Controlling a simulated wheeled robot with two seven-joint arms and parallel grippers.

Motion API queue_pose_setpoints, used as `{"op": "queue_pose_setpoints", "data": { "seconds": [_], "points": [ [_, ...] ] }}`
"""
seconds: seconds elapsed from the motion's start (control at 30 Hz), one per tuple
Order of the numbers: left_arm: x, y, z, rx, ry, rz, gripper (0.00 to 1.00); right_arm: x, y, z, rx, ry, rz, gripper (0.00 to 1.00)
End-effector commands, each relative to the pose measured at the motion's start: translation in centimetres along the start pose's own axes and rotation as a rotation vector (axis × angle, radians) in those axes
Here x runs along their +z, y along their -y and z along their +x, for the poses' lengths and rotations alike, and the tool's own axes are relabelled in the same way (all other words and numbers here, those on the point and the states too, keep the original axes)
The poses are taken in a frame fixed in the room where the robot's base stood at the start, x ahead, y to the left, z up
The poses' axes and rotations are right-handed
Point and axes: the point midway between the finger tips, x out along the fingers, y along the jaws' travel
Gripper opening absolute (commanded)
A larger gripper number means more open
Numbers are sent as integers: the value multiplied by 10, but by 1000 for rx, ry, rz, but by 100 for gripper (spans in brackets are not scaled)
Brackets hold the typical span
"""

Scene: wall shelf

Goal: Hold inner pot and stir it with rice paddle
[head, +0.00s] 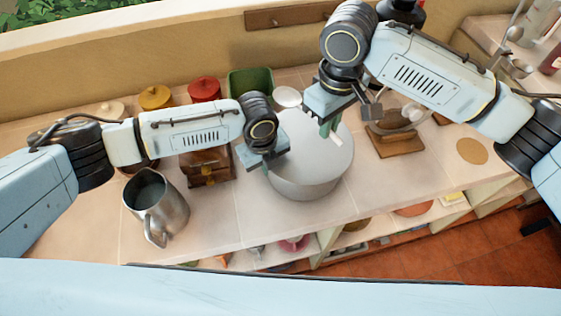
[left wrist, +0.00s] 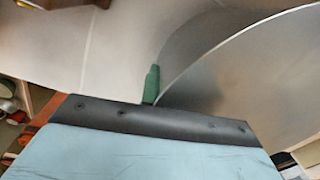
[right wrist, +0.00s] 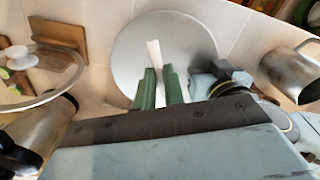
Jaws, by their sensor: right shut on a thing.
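The inner pot (head: 312,178) is a round grey metal pot on the pale counter, with its open top up. My left gripper (head: 267,163) is at the pot's left rim. In the left wrist view one green finger (left wrist: 152,84) shows beside the rim of the pot (left wrist: 250,85); the other finger is hidden, so I cannot tell how far the jaws are closed. My right gripper (head: 328,127) is over the pot's opening and shut on the white rice paddle (head: 336,139). In the right wrist view the paddle (right wrist: 154,54) stands between the green fingers, over the pot (right wrist: 135,48).
A metal pitcher (head: 170,207) and a small wooden drawer box (head: 206,168) stand left of the pot. Behind are a green bin (head: 250,82), a red pot (head: 204,88) and a yellow one (head: 155,97). A wooden stand (head: 397,142) is at the right. The counter's front edge is close.

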Motion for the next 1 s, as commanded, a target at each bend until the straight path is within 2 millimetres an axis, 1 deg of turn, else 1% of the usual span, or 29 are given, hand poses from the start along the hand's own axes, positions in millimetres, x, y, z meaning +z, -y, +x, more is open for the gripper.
{"op": "queue_pose_setpoints", "data": {
  "seconds": [0.17,0.27,0.37,0.47,0.57,0.6,0.67,0.8,0.9,1.0],
  "points": [
    [1,0,-1,1,1,-2,0,-1,1,-1,-3,15,27,0],
    [1,0,-1,1,1,-2,0,-3,6,-2,-14,61,106,0],
    [1,0,-1,1,1,-1,0,-7,14,-6,-43,151,257,0],
    [1,0,-1,1,1,-1,0,-11,21,-11,-112,274,469,0],
    [1,0,-1,1,1,-1,0,-16,28,-20,-222,406,700,0],
    [1,0,-1,1,1,-2,0,-18,30,-24,-282,454,796,0],
    [1,0,-1,1,1,-2,0,-20,32,-31,-380,522,930,0],
    [1,0,-1,1,1,-3,0,-27,32,-50,-652,644,1212,0],
    [1,0,-1,0,1,-3,0,-33,30,-68,-873,692,1368,0],
    [1,0,-1,0,1,-3,0,-38,24,-83,-1041,713,1459,0]
  ]
}}
